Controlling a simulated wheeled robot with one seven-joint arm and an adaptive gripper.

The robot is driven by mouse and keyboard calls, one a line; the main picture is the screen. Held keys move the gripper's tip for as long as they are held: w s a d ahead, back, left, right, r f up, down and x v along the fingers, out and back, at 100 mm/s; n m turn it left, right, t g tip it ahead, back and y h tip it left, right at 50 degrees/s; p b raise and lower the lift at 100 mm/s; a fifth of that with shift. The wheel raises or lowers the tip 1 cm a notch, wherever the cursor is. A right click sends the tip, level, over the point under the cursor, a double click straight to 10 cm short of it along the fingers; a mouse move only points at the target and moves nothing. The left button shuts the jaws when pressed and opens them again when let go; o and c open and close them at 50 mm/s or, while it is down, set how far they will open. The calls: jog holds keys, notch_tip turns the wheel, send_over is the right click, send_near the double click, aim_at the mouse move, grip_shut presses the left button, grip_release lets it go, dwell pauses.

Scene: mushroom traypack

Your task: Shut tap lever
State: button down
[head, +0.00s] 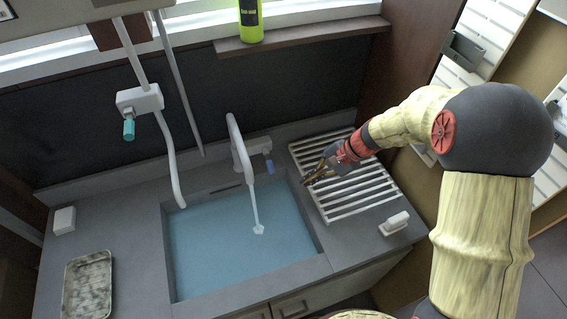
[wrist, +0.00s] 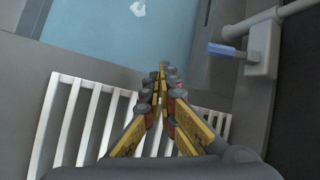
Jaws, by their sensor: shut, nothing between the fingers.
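The white tap (head: 240,150) stands behind the sink, and a stream of water (head: 254,205) runs from its spout into the basin. The tap lever (head: 269,166) is a small blue handle on the right side of the tap base. In the wrist view the blue lever (wrist: 222,49) sticks out from the tap body (wrist: 262,52) at the upper right. My gripper (head: 306,182) is shut and empty above the drying rack, to the right of the lever and apart from it. The gripper fingers also show in the wrist view (wrist: 166,72), pointing towards the sink.
The sink (head: 200,250) holds blue water. A white slatted rack (head: 350,205) lies right of it, with a white brush-like item (head: 394,223) in front.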

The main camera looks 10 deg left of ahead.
aim_at(269, 161)
jog(key=w+a+r+m+t+y, duration=0.1)
jog(key=w+a+r+m+t, duration=0.15)
jog(key=w, duration=0.35)
jog(key=b+x, duration=0.2)
jog(key=x, duration=0.7)
jog(key=shift+a+g+b, duration=0.35)
jog(key=shift+a, duration=0.2)
jog(key=shift+r+y+p, duration=0.2)
jog(key=shift+y+p, duration=0.1)
jog(key=shift+p, duration=0.05)
jog(key=shift+s+r+p, duration=0.1)
jog(key=shift+p, duration=0.65)
